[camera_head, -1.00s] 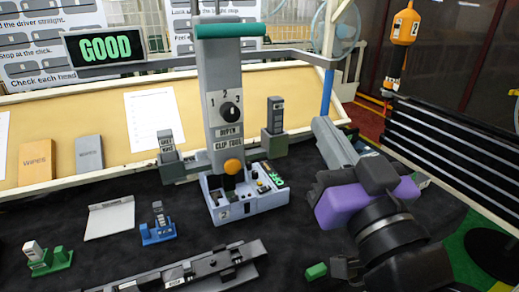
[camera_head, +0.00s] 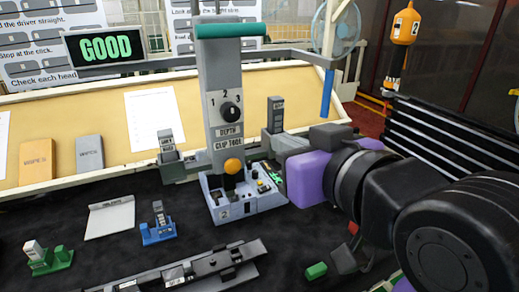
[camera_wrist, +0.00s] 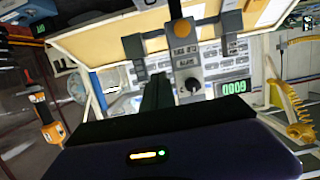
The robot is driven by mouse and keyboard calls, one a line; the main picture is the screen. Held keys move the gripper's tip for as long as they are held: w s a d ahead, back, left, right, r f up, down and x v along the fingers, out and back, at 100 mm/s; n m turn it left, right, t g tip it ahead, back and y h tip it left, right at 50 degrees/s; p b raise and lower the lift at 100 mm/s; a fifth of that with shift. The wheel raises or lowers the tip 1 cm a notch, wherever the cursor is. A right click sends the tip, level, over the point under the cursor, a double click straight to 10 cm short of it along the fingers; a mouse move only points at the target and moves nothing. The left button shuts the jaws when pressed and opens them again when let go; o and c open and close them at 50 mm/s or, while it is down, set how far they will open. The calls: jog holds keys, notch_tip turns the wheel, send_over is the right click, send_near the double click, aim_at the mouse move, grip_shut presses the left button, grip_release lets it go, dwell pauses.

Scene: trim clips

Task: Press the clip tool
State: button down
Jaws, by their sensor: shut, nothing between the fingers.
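The clip tool (camera_head: 222,100) stands upright at the middle of the table. It has a teal bar handle (camera_head: 231,30) on top, a dial (camera_head: 230,112) marked 1, 2, 3 and an orange knob (camera_head: 233,166) over its pale base (camera_head: 222,207). In the wrist view the picture is upside down, and the clip tool (camera_wrist: 183,65) lies just ahead of my gripper (camera_wrist: 158,76). My gripper is shut and empty. In the head view my gripper is beside the tool's right side, its fingertips hard to make out.
A sign reading GOOD (camera_head: 104,47) hangs at upper left. A blue clip holder (camera_head: 157,230), a green one (camera_head: 48,259) and a grey one (camera_head: 170,148) stand left of the tool. A grey rail (camera_head: 190,272) lies in front. A green block (camera_head: 316,271) is at front right.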

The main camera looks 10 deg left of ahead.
jog(key=shift+w, duration=0.1)
jog(key=w+a+f+p, duration=0.2)
jog(key=w+a+f, duration=0.3)
jog(key=w, duration=0.3)
jog(key=shift+a+f+p, duration=0.2)
jog(key=shift+f+p, duration=0.2)
jog(key=shift+f, duration=0.35)
